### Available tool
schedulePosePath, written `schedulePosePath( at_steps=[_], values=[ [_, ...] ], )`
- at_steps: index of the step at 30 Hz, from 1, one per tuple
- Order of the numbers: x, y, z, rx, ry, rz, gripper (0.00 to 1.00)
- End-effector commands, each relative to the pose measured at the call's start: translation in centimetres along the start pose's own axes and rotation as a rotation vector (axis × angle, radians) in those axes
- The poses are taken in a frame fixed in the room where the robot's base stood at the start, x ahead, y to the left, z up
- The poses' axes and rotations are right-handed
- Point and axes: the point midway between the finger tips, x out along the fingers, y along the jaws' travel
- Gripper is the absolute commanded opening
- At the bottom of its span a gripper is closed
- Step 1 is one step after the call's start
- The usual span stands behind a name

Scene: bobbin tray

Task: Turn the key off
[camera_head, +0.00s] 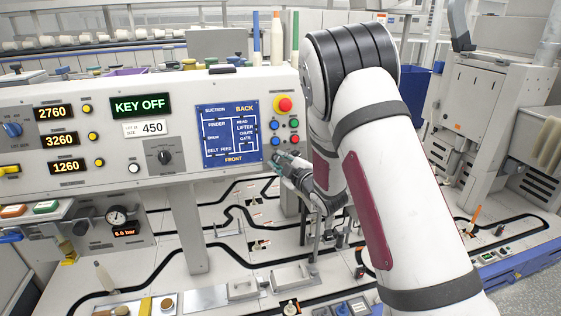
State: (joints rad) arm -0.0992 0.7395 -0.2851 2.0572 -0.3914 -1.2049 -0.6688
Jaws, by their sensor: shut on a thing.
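The control panel (190,95) spans the left and middle of the view. Its green-lit display (140,106) reads "KEY OFF". My gripper (280,159) reaches the panel's lower right corner, below the coloured push buttons. Its fingers are shut on a small part at the panel face, at the place of the key. The fingers cover the key, so its shape and turn angle cannot be seen. A black rotary knob (164,157) sits farther left on the panel, apart from my gripper.
A red emergency button (284,104) and several coloured buttons lie just above my gripper. A blue diagram plate (229,134) is to its left. My arm fills the right middle. Below the panel is a white table with black curved tracks (150,262), pegs and metal blocks.

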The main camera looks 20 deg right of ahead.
Motion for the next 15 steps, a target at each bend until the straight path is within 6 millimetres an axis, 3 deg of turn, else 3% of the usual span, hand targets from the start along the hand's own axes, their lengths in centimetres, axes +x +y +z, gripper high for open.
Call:
schedulePosePath(
  at_steps=[15],
  values=[
    [-0.07, 0.06, -0.09, -0.404, 0.000, -0.119, 0.00]
  ],
)
